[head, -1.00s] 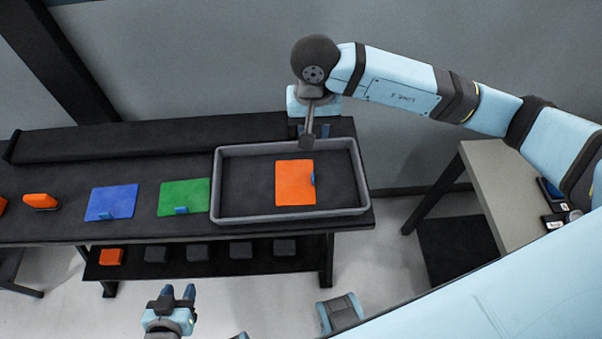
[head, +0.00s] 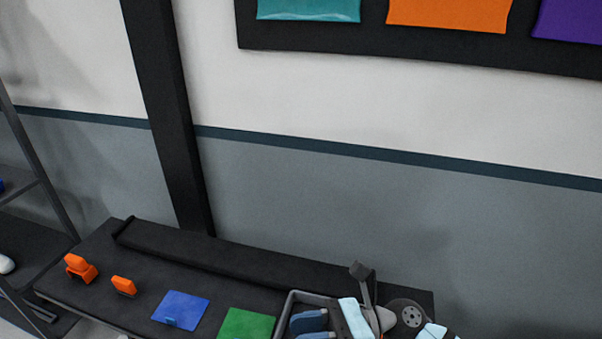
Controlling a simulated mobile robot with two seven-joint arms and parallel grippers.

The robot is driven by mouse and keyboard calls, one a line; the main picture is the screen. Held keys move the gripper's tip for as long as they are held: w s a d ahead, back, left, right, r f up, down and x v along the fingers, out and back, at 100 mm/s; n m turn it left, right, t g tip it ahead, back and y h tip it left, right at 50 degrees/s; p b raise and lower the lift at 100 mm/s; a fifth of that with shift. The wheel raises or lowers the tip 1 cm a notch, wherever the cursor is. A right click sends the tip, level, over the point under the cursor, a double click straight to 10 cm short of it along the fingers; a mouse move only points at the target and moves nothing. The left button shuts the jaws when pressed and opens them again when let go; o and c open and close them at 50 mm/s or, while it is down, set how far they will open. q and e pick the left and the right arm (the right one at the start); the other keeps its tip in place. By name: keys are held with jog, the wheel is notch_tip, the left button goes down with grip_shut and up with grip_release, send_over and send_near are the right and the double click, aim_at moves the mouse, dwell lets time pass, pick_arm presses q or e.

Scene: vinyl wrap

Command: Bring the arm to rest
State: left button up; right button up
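My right arm reaches in from the bottom edge of the head view, over the tray (head: 291,299). My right gripper (head: 311,328) is low in the picture, its two dark blue fingers apart with nothing seen between them. The lower finger is cut by the frame edge. My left gripper is not in view.
A shelf rack (head: 40,180) stands left. Colored samples hang on a wall board (head: 375,43).

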jog(key=w+d+f+m+t+h+p, duration=0.1)
jog(key=w+d+f+m+t+h, duration=0.15)
jog(key=m+t, duration=0.65)
jog(key=w+d+f+m+t+h+p, duration=0.1)
jog(key=d+m+t+h, duration=0.25)
jog(key=m, duration=0.95)
jog(key=w+d+f+m+t+h+p, duration=0.15)
jog(key=d+m+t, duration=0.25)
jog(key=m+t, duration=0.55)
jog(key=s+d+f+m+g+h, duration=0.4)
jog(key=s+f+m, duration=0.1)
jog(key=f+m, duration=0.3)
jog(key=s+d+f+m+g+h+p, duration=0.1)
jog(key=s+d+f+m+g+h, duration=0.3)
jog(key=f+m, duration=0.5)
jog(key=s+m, duration=0.1)
jog(key=s, duration=0.1)
jog(key=shift+s+d+g, duration=0.3)
jog(key=shift+d, duration=0.1)
